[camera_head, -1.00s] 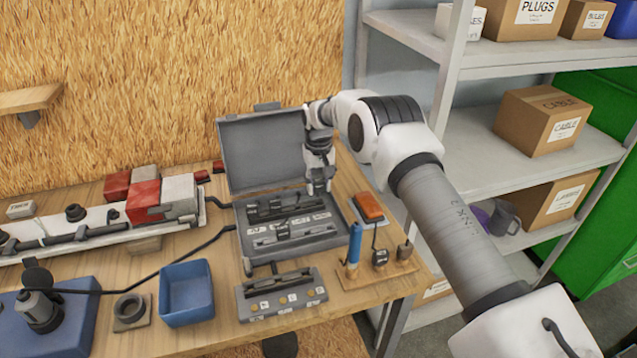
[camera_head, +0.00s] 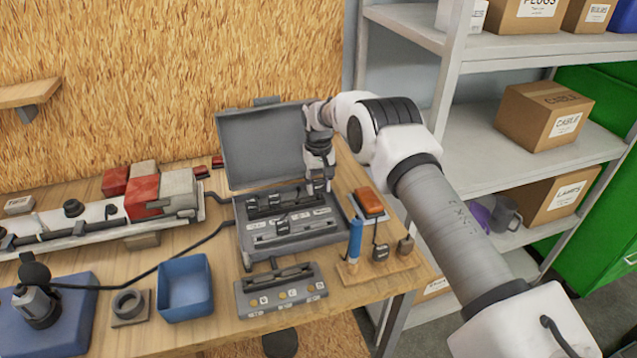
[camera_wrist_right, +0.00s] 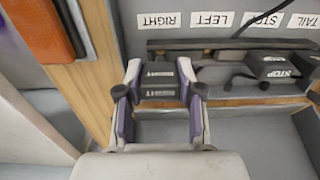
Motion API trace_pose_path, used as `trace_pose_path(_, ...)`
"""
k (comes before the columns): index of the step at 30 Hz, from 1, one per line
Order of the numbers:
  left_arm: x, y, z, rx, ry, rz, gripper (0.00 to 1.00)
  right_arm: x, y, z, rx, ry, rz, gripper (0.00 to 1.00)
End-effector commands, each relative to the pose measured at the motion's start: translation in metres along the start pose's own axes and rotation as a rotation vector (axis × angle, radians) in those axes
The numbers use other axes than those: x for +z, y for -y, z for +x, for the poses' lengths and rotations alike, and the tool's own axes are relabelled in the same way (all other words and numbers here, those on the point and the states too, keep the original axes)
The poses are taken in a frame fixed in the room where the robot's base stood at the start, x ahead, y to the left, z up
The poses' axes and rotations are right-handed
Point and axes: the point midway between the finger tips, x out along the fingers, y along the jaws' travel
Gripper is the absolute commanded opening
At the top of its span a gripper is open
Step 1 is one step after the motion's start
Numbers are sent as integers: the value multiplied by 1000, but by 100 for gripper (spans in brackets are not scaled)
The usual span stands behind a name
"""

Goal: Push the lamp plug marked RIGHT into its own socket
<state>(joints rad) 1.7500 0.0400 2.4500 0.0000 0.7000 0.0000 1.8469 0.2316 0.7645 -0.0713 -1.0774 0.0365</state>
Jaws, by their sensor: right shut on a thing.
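My right gripper (camera_head: 320,186) is over the right end of the open grey case. In the right wrist view it (camera_wrist_right: 158,108) is shut on a black plug (camera_wrist_right: 160,80), one finger on each side. I cannot tell whether the plug is raised or seated. A plug marked STOP (camera_wrist_right: 275,65) sits to its right. My left gripper is not in view.
The grey case (camera_head: 238,232) has its lid (camera_head: 262,150) up behind. A grey slotted block (camera_head: 281,291) stands in front. An orange box (camera_head: 369,201) and a blue cylinder (camera_head: 355,238) are to the right. A blue bin (camera_head: 185,290) stands front left. Metal shelves (camera_head: 500,140) are at right.

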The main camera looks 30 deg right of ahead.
Motion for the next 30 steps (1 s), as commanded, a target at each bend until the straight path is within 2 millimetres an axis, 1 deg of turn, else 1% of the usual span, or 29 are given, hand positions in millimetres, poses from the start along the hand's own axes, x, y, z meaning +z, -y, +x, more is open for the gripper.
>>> trace_pose_path(8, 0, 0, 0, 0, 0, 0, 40, 0, 0, 1, 0, -1, 0, 23)
trace_pose_path(16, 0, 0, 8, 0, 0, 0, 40, 0, 0, 12, 0, -1, 0, 23)
trace_pose_path(30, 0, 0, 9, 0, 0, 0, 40, 0, 0, 13, 0, -1, 0, 23)
